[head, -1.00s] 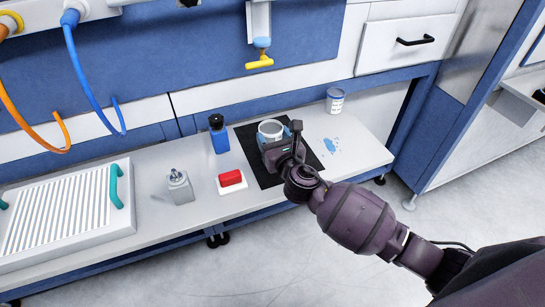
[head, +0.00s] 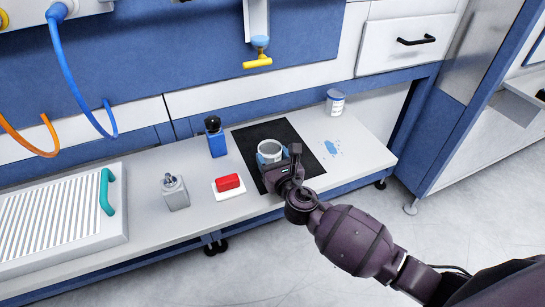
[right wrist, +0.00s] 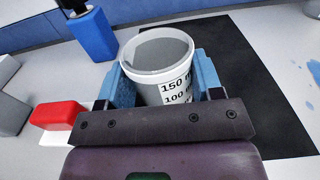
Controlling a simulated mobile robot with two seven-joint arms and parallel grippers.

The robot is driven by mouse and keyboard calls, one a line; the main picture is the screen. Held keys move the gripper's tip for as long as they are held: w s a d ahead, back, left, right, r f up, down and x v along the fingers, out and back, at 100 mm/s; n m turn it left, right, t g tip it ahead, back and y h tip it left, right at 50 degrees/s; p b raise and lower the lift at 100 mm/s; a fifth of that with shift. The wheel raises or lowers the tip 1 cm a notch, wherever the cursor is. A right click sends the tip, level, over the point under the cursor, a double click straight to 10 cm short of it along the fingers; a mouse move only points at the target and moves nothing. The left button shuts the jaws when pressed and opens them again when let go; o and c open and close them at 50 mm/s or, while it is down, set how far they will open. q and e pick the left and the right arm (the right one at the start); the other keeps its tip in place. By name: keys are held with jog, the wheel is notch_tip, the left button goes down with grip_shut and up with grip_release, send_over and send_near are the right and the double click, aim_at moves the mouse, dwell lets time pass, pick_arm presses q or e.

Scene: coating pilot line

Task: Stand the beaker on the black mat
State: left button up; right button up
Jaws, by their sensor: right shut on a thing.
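The beaker (head: 269,148) is a light, open-topped cup; in the right wrist view it (right wrist: 155,58) is white with black volume marks. My right gripper (head: 277,157) is shut on it, with blue fingers on both sides of its wall in the right wrist view (right wrist: 160,80). The beaker is upright, within the outline of the black mat (head: 306,160). Its base is hidden by the gripper, so I cannot tell whether it touches the mat. My left gripper is not in view.
A white jar (head: 334,103) and a blue spill (head: 332,148) are to the right. A ribbed tray (head: 65,215) is far left.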

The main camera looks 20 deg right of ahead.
jog(key=o, duration=0.9)
jog(key=shift+f, duration=0.1)
jog(key=shift+s+r, duration=0.1)
jog(key=shift+r, duration=0.1)
jog(key=s+d, duration=0.1)
jog(key=s, duration=1.1)
jog(key=s+d+f+m+g, duration=0.2)
jog(key=s+m, duration=0.4)
jog(key=m, duration=0.6)
jog(key=s+d+f+m+g+h, duration=0.1)
jog(key=s+d+f+m, duration=0.3)
jog(key=m, duration=0.8)
jog(key=s+d+f+m+g, duration=0.3)
jog(key=s+f+m, duration=0.5)
jog(key=m, duration=0.4)
jog(key=shift+g+h+p, duration=0.4)
jog(key=shift+p, duration=0.05)
